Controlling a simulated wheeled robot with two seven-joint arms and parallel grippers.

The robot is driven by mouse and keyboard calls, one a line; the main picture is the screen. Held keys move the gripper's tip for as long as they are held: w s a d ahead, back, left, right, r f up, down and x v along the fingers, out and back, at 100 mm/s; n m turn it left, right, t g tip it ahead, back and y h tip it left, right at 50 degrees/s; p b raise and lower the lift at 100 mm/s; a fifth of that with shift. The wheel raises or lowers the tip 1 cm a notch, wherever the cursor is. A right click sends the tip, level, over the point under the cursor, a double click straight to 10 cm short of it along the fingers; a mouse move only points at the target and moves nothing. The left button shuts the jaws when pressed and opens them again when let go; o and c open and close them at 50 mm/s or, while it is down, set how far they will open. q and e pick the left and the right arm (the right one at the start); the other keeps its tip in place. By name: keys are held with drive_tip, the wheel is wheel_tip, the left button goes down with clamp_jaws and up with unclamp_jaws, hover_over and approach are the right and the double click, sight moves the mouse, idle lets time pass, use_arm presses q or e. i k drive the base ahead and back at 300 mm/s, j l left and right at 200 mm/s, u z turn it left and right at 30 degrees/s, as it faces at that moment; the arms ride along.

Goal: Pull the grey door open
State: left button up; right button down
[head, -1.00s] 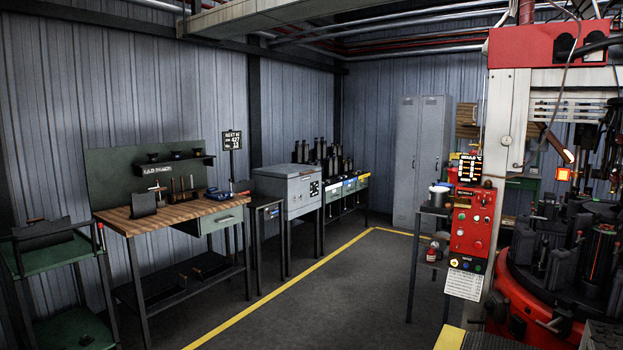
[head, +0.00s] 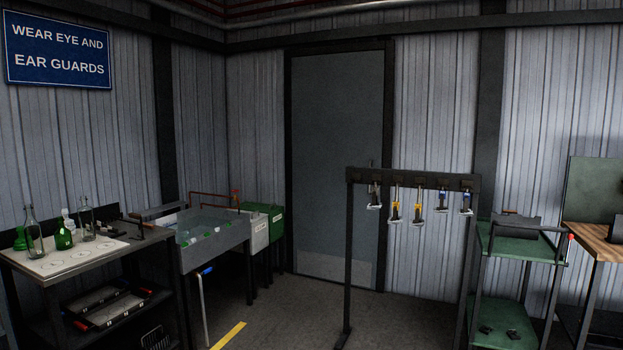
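The grey door (head: 335,160) stands in the back wall near the middle of the head view, inside a dark frame. It looks shut. A lighter panel (head: 335,268) runs along its foot. Neither of my grippers is in view.
The dark rack (head: 412,180) with several hanging tools stands before the door's right side. Left are a bench with bottles (head: 60,262), a grey trough (head: 212,243) and a green bin (head: 262,218). Right is a green cart (head: 520,245). Floor (head: 285,318) left of the rack is clear.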

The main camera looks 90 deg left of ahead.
sight(337, 99)
drive_tip(key=u, duration=2.55)
drive_tip(key=i+j+u, duration=0.2)
drive_tip(key=i+u, duration=0.4)
drive_tip(key=i, duration=2)
drive_tip(key=i+z, duration=0.1)
drive_tip(key=i, duration=0.4)
drive_tip(key=i+j, duration=0.1)
drive_tip(key=i, duration=0.4)
drive_tip(key=i+z, duration=0.15)
drive_tip(key=i, duration=0.3)
drive_tip(key=i+j+z, duration=0.1)
drive_tip(key=i, duration=0.4)
drive_tip(key=i+j+z, duration=0.1)
drive_tip(key=i+j, duration=0.15)
drive_tip(key=i, duration=0.2)
drive_tip(key=i+j, duration=0.2)
drive_tip(key=i, duration=0.3)
drive_tip(key=z, duration=0.05)
